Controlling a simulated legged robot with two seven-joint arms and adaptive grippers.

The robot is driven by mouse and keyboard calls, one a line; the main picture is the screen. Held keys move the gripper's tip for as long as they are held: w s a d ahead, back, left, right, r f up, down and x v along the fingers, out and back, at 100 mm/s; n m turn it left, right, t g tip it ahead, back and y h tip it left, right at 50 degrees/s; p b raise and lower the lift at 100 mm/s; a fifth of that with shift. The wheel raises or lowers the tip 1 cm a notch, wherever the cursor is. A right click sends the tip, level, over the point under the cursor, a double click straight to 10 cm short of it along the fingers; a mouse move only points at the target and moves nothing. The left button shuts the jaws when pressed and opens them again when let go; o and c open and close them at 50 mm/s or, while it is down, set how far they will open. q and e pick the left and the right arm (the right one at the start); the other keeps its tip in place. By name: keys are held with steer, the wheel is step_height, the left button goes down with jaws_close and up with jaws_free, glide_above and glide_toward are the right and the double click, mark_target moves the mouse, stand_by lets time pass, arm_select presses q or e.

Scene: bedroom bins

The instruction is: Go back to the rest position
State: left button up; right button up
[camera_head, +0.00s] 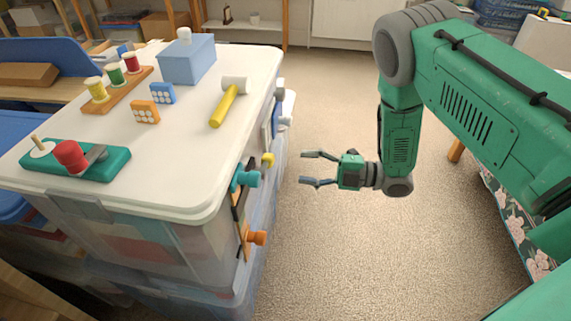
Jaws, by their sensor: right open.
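My right gripper (320,168) shows in the head view, at the end of my green right arm that comes in from the right. Its two fingers are spread apart with nothing between them. It hangs over bare carpet, to the right of the white-lidded bin (180,190) and apart from it. My left gripper is not in view.
On the lid are a blue box (187,62), a yellow-handled hammer (223,112), a rack of spools (115,88), two small dotted blocks and a green board (75,160). Coloured knobs (257,238) stick out from the bin's right side. The carpet (330,260) is clear.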

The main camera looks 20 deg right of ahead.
steer(key=shift+v, duration=1.1)
steer(key=s+a+f+m+g+h+p, duration=0.2)
steer(key=s+f+m+h+p, duration=0.5)
steer(key=m+h, duration=0.6)
steer(key=s+r+m+g+h+p, duration=0.1)
steer(key=s+m+g, duration=0.6)
steer(key=s, duration=1.4)
steer(key=d+m+h+p, duration=0.1)
steer(key=m, duration=0.3)
steer(key=shift+s+r, duration=0.2)
steer(key=shift+r, duration=0.2)
